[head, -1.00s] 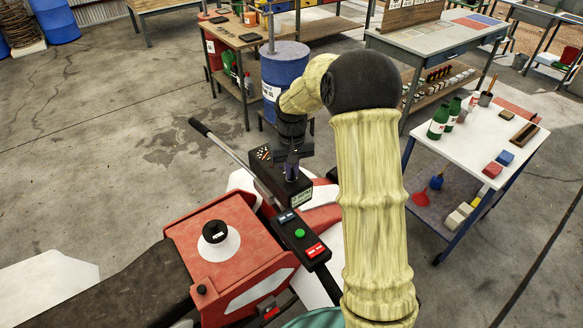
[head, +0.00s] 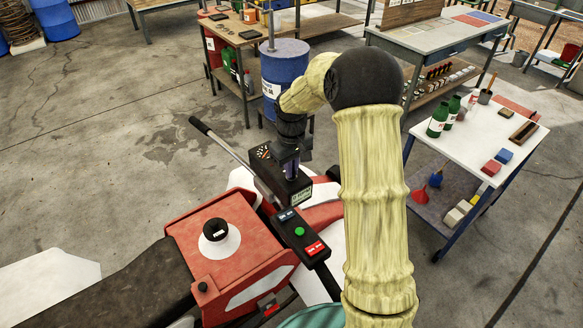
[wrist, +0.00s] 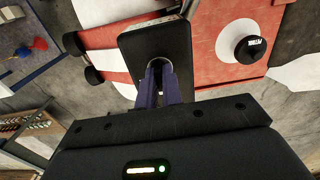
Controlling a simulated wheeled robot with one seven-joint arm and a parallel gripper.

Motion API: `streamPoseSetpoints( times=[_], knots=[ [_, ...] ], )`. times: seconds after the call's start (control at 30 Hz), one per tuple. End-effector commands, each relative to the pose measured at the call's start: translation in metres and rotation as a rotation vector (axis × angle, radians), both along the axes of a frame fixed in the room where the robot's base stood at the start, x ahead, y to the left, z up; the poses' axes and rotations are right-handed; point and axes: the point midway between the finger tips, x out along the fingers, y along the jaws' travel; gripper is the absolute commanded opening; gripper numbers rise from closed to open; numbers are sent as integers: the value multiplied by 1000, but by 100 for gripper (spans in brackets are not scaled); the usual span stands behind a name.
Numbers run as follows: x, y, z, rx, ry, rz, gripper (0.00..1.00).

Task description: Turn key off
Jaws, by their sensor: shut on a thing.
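The red and white vehicle (head: 225,252) has a black dash box (head: 262,168) by its handlebar. My gripper (head: 291,172) reaches down onto the top of this box from behind. In the wrist view, the two purple fingers of my gripper (wrist: 160,84) are close together. Their tips are at a round grey key socket (wrist: 157,65) in the face of the dash box (wrist: 150,45). The gripper is shut on the key there. The key itself is hidden between and under the fingers, so its angle cannot be seen.
The handlebar (head: 222,145) sticks out left of the box. A switch panel (head: 300,235) with green and red buttons lies just in front. A black fuel cap (head: 215,230) tops the tank. A blue drum (head: 284,65) and a white table (head: 470,150) stand beyond.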

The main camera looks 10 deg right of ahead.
Motion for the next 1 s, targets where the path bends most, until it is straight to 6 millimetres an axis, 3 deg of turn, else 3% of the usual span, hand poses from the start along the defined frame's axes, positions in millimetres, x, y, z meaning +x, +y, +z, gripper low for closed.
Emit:
streamPoseSetpoints(
  times=[0.07, 0.1, 0.2, 0.63, 1.0],
  knots=[
    [3, 1, 3, 0, -11, 2, 0],
    [3, 1, 3, 0, -11, 2, 15],
    [2, 1, 2, 0, -8, 2, 29],
    [2, 0, 10, 0, -7, 0, 29],
    [2, 0, 76, 0, -10, 0, 29]
  ],
)
